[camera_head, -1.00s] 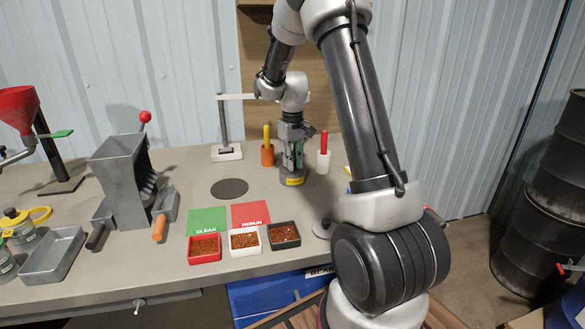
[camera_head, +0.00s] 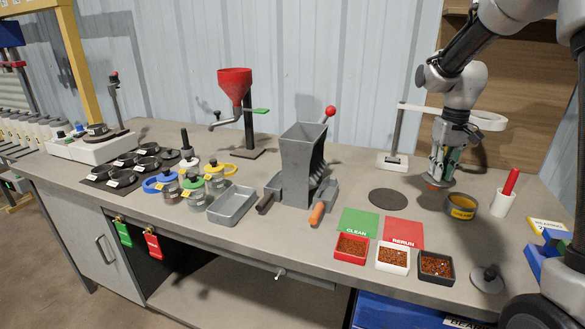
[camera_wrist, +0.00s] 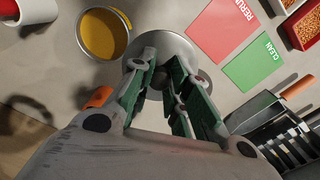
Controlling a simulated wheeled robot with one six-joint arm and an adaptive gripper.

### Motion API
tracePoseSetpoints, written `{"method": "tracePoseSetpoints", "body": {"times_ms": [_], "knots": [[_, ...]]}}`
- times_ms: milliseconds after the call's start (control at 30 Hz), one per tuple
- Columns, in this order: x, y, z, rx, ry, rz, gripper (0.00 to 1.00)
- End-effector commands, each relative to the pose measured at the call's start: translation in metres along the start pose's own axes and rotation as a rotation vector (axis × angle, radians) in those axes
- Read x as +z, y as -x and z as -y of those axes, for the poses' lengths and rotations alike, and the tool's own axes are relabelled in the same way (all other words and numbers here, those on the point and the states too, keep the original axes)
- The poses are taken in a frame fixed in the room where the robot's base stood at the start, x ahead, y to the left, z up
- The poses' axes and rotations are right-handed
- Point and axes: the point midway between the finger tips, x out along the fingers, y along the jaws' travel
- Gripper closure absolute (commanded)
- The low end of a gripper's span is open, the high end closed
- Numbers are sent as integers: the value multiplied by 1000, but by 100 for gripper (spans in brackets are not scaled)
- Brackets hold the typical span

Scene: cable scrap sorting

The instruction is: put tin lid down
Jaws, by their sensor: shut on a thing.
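My gripper (camera_head: 440,180) is at the right of the bench, just left of and behind the open tin. In the wrist view my gripper (camera_wrist: 163,90) has its green-padded fingers closed on the tin lid (camera_wrist: 186,43), a round silver-grey disc partly hidden behind the fingers. In the head view I cannot make the lid out clearly. The tin (camera_head: 461,208) is dark with a yellow label and stands uncovered; the wrist view shows its yellow inside (camera_wrist: 100,33). I cannot tell the lid's exact height above the bench.
A dark round pad (camera_head: 388,198) lies bare left of my gripper. A green CLEAN card (camera_head: 358,222), a red RERUN card (camera_head: 403,232) and trays of granules lie in front. A white cup (camera_head: 502,203) with a red handle stands right; a post stand (camera_head: 392,160) is behind.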

Motion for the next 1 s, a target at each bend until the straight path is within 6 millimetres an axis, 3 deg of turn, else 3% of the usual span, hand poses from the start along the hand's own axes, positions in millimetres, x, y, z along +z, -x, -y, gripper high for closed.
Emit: {"method": "tracePoseSetpoints", "body": {"times_ms": [333, 600, 1000], "knots": [[1, -16, 1, 1, -86, -16, 100], [0, -64, 0, 1, -86, -16, 100], [0, -108, 0, 1, -85, -16, 100]]}}
